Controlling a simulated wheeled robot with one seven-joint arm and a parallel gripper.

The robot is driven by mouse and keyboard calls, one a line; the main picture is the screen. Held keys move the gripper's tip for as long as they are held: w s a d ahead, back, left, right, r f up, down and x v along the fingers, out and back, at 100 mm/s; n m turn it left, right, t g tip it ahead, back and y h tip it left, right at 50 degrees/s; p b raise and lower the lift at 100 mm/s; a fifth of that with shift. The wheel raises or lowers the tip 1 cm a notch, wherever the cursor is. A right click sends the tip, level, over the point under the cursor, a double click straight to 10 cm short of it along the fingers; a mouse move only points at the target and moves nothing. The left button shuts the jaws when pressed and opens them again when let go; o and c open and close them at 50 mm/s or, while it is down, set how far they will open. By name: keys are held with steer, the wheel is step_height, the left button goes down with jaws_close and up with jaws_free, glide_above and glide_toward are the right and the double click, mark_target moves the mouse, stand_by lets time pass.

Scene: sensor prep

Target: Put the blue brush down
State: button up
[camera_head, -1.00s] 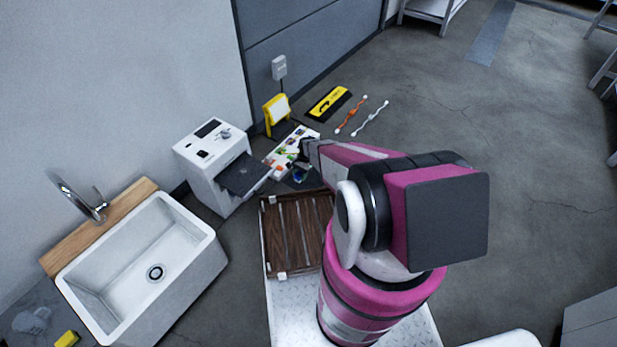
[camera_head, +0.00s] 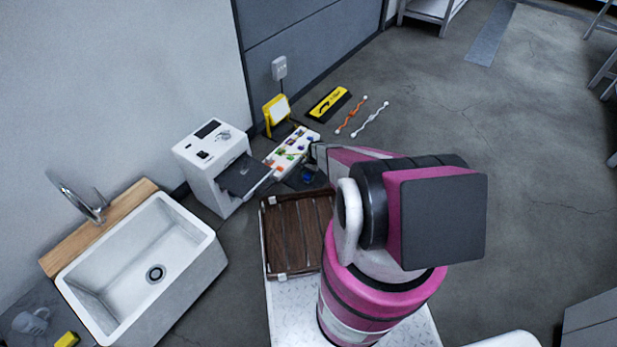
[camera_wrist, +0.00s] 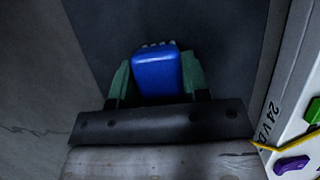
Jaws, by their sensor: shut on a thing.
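The blue brush (camera_wrist: 156,72) is between the two green finger pads of my gripper (camera_wrist: 156,80) in the wrist view. My gripper is shut on it. Pale bristle tips show at the brush's far end, over a dark flat surface (camera_wrist: 215,40). In the head view a small blue patch of the brush (camera_head: 307,177) shows beside the white board, above a dark surface. My arm hides most of the gripper there. I cannot tell whether the brush touches the surface.
A white board with coloured parts (camera_head: 275,160) lies close by; its edge (camera_wrist: 285,110) is at the right in the wrist view. A white machine (camera_head: 207,165) stands to the left. A brown slatted tray (camera_head: 292,240) is nearer me. A yellow lamp (camera_head: 276,110) stands behind.

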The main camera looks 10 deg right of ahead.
steer(key=shift+f, duration=0.15)
steer(key=o, duration=0.8)
steer(key=shift+o, duration=0.2)
steer(key=v, duration=1.2)
steer(key=s+a+r+n+t+h, duration=0.1)
steer(key=s+r+n, duration=0.2)
steer(key=s+r, duration=0.6)
steer(key=s+a+r+n+t+h, duration=0.1)
steer(key=s+r+n, duration=0.2)
steer(key=s+r, duration=0.6)
steer(key=s+a+r+n+t+h, duration=0.1)
steer(key=s+r+n, duration=0.2)
steer(key=s+r, duration=0.6)
step_height(320, 180, up, 16)
steer(key=shift+s+f, duration=0.2)
steer(key=shift+s, duration=0.05)
steer(key=shift+a, duration=0.1)
